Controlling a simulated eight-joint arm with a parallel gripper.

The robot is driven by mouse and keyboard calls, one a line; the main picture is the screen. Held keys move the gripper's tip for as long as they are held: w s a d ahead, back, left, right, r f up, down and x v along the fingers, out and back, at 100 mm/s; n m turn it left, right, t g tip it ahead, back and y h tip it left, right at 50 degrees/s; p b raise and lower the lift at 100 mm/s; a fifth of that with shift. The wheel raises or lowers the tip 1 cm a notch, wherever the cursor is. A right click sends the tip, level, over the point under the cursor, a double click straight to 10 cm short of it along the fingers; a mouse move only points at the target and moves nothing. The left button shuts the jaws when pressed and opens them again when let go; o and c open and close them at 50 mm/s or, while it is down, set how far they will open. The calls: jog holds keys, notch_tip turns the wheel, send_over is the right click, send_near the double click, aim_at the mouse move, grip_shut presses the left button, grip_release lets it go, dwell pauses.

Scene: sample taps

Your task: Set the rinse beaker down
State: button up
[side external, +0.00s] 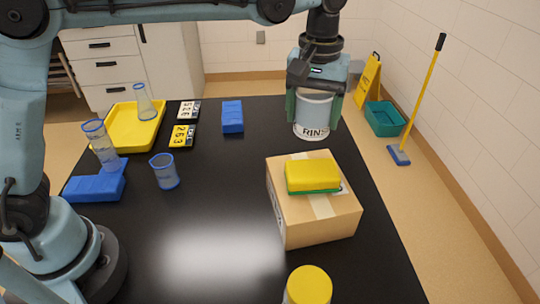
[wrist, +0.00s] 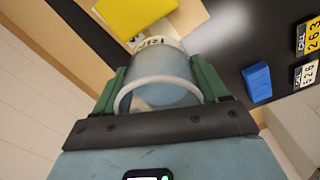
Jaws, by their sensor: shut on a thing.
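The rinse beaker (side external: 313,124) is a pale container with a white band lettered "RINS". In the side view it is upright at the back right of the black table (side external: 225,190). My gripper (side external: 314,108) points down, with its green fingers shut on opposite sides of the beaker. I cannot tell whether the beaker's base touches the table. In the wrist view the beaker (wrist: 160,88) sits between both fingers, its round rim towards the camera and part of the lettering showing.
A cardboard box (side external: 318,217) with a yellow-green sponge (side external: 312,175) on it stands just in front of the beaker. A blue block (side external: 232,117) lies to its left. Glass beakers (side external: 164,172), a yellow tray (side external: 124,135) and number cards (side external: 182,137) are farther left. A yellow-lidded jar (side external: 309,286) is in front.

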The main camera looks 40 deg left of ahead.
jog(key=a+n, duration=0.4)
jog(key=a, duration=1.2)
jog(key=shift+w+d+f, duration=0.15)
jog(key=shift+f, duration=3.7)
jog(key=shift+w+d+f, duration=0.1)
jog(key=shift+f, duration=3.7)
jog(key=shift+f, duration=0.1)
jog(key=o, duration=1.1)
jog(key=shift+o, duration=0.2)
